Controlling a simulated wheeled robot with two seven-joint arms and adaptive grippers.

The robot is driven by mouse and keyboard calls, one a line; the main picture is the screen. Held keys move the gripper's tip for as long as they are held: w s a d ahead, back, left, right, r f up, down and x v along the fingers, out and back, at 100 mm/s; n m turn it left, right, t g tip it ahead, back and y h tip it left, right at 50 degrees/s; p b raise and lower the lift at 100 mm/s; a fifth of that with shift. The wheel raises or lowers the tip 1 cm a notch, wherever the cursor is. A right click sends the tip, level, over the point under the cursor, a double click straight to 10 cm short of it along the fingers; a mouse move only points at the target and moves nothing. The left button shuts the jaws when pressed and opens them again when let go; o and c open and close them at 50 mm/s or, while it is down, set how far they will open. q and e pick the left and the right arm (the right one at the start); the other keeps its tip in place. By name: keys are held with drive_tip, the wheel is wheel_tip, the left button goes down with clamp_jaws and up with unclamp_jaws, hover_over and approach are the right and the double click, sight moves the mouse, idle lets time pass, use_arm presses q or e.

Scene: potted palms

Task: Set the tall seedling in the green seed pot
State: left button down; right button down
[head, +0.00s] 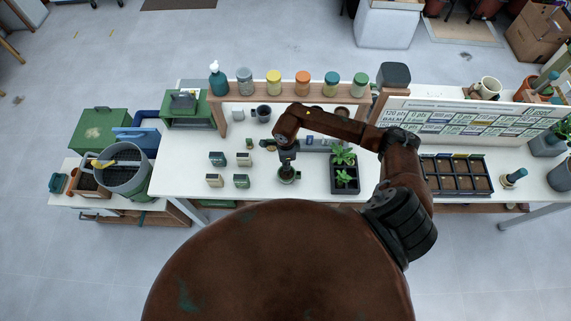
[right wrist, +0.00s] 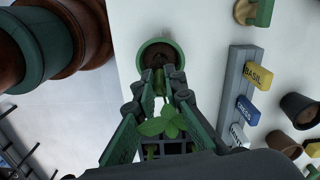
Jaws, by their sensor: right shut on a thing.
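My right gripper (head: 287,159) points down over the green seed pot (head: 290,180) on the white table. In the right wrist view the fingers (right wrist: 163,92) are shut on the seedling (right wrist: 163,123), whose green leaves show between them. The green seed pot (right wrist: 143,54) there has a green rim and dark soil inside, just beyond the fingertips. The seedling's lower end is at or above the pot's mouth; I cannot tell whether it touches the soil. In the head view the gripper hides the seedling. My left gripper is not in view.
A black tray (head: 345,187) with green seedlings stands right of the pot. A grey label rack (right wrist: 238,85) with basil and cress tags lies nearby. Small seed boxes (head: 241,181) stand to the left. A dark cell tray (head: 456,192) lies farther right. Jars (head: 302,84) line the back shelf.

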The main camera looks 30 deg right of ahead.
idle(0.8)
drive_tip(key=shift+b, duration=0.3)
drive_tip(key=shift+f+b, duration=2.6)
drive_tip(key=shift+f, duration=0.4)
drive_tip(key=c, duration=1.9)
unclamp_jaws()
drive_tip(key=shift+o, duration=0.5)
drive_tip(key=o, duration=0.3)
drive_tip(key=shift+o, duration=0.2)
